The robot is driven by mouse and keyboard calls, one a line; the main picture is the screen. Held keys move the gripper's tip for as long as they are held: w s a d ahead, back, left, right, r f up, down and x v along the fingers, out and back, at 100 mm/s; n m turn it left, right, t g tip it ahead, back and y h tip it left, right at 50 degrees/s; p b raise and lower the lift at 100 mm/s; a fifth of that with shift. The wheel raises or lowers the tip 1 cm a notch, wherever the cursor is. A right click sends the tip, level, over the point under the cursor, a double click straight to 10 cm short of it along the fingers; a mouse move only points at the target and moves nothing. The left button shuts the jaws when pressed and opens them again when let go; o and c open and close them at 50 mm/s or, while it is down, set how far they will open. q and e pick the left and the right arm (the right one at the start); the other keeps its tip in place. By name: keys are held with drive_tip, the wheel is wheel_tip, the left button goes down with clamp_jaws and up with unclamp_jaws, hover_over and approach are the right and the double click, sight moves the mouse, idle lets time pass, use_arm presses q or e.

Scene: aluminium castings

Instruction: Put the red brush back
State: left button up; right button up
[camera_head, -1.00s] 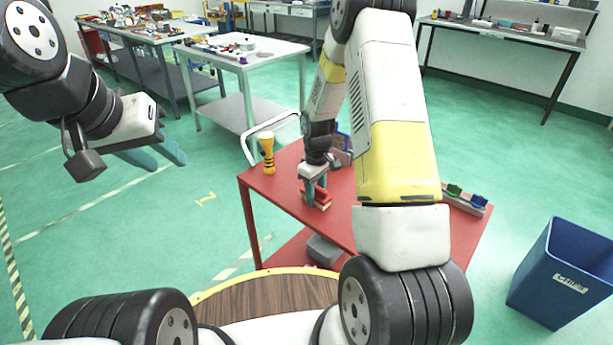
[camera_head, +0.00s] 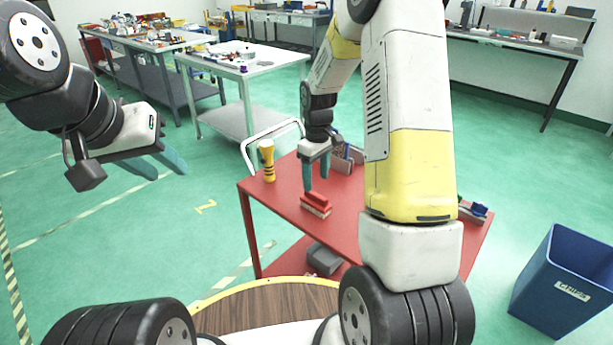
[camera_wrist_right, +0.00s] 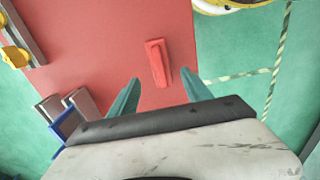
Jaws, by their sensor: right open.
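The red brush (camera_head: 316,204) lies on the red cart top (camera_head: 285,195), with a pale strip along its lower side. My right gripper (camera_head: 316,185) is open and empty just above and behind it, fingers pointing down. In the right wrist view the brush (camera_wrist_right: 158,62) lies beyond the two spread teal fingertips (camera_wrist_right: 164,82), clear of both. My left gripper (camera_head: 170,168) hangs in the air at the left, far from the cart, its fingers apart and empty.
A grey and blue holder (camera_head: 343,162) sits at the cart's back edge. Another holder with a blue part (camera_head: 479,209) is partly hidden by my right arm. A blue bin (camera_head: 570,285) stands at the right.

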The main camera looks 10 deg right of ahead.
wheel_tip(320, 180, up, 2)
drive_tip(key=shift+r, duration=0.1)
drive_tip(key=s+a+r+m+t+y, duration=0.1)
drive_tip(key=s+r+m+t, duration=0.1)
drive_tip(key=s+r, duration=0.7)
drive_tip(key=s+r+m+t+y, duration=0.1)
drive_tip(key=s+r+m+t, duration=0.15)
drive_tip(key=s+r, duration=0.6)
drive_tip(key=s+a+r+m+t, duration=0.1)
drive_tip(key=s+r+m, duration=0.1)
drive_tip(key=s+r, duration=0.2)
drive_tip(key=shift+s+r+t, duration=0.25)
drive_tip(key=shift+s+t, duration=0.1)
drive_tip(key=shift+s, duration=1.05)
drive_tip(key=shift+a+m, duration=0.1)
drive_tip(key=shift+m, duration=0.15)
